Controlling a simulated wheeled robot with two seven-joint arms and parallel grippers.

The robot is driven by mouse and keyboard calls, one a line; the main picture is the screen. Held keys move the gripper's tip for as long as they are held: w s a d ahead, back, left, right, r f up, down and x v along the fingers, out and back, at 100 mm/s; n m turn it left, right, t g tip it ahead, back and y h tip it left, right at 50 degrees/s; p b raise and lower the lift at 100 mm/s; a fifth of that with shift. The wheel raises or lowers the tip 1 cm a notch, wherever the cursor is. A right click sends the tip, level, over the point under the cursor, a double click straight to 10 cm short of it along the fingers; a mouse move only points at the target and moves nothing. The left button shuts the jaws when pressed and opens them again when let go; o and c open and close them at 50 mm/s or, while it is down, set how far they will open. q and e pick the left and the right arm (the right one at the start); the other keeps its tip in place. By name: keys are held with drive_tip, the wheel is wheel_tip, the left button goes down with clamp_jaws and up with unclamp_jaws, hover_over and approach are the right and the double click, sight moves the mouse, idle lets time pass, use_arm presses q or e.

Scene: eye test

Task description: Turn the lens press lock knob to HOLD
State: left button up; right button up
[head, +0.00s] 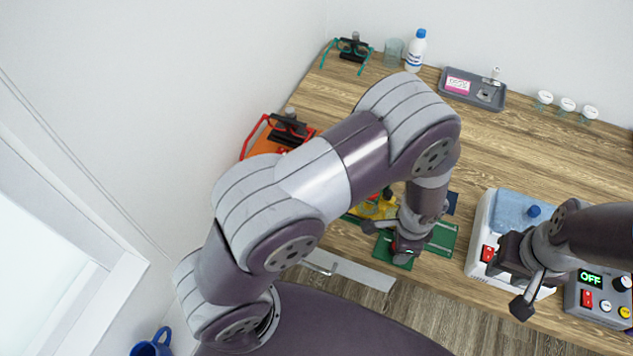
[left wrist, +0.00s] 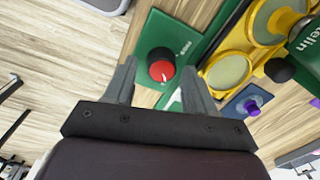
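The lock knob (left wrist: 161,70), black with a red top, sits on a green plate (left wrist: 160,35) in the left wrist view. Small white marks beside it are too blurred to read, so its setting is unclear. The lens press, green and yellow (left wrist: 235,68), lies to its right; it is partly hidden by my left arm in the head view (head: 366,210). My left gripper (left wrist: 158,68) is open, with the knob between its fingertips in the picture and gaps on both sides; contact is not visible. My right gripper (head: 506,288) looks open and empty over the white machine's front.
A white machine with a blue top (head: 515,210) and a grey control box reading OFF (head: 592,280) stand at the right. A grey tray (head: 458,96), a bottle (head: 416,52) and glasses on a stand (head: 350,48) are at the back. A purple-knobbed blue piece (left wrist: 250,103) lies near the press.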

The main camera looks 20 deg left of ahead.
use_arm(q)
drive_tip(key=n+b, duration=0.1)
drive_tip(key=n, duration=0.4)
drive_tip(key=f+n+b, duration=0.1)
drive_tip(key=n, duration=0.1)
drive_tip(key=shift+a+n+b, duration=0.3)
drive_tip(key=shift+a+n, duration=0.05)
drive_tip(key=shift+n, duration=0.05)
drive_tip(key=n+b, duration=0.1)
drive_tip(key=n, duration=0.4)
drive_tip(key=shift+r, duration=0.15)
wheel_tip(320, 180, up, 12)
drive_tip(key=b, duration=0.1)
use_arm(e)
wheel_tip(320, 180, down, 6)
use_arm(q)
drive_tip(key=s+a+r+p, duration=0.3)
drive_tip(key=a+r+p, duration=0.2)
drive_tip(key=a, duration=0.4)
drive_tip(key=s+a+r+n+t+p, duration=0.1)
drive_tip(key=s+a+r+p, duration=0.2)
drive_tip(key=a, duration=0.7)
wheel_tip(320, 180, up, 3)
drive_tip(key=shift+r+p, duration=0.15)
drive_tip(key=shift+p, duration=1.1)
use_arm(e)
wheel_tip(320, 180, up, 11)
drive_tip(key=shift+a, duration=0.15)
drive_tip(key=shift+f, duration=0.15)
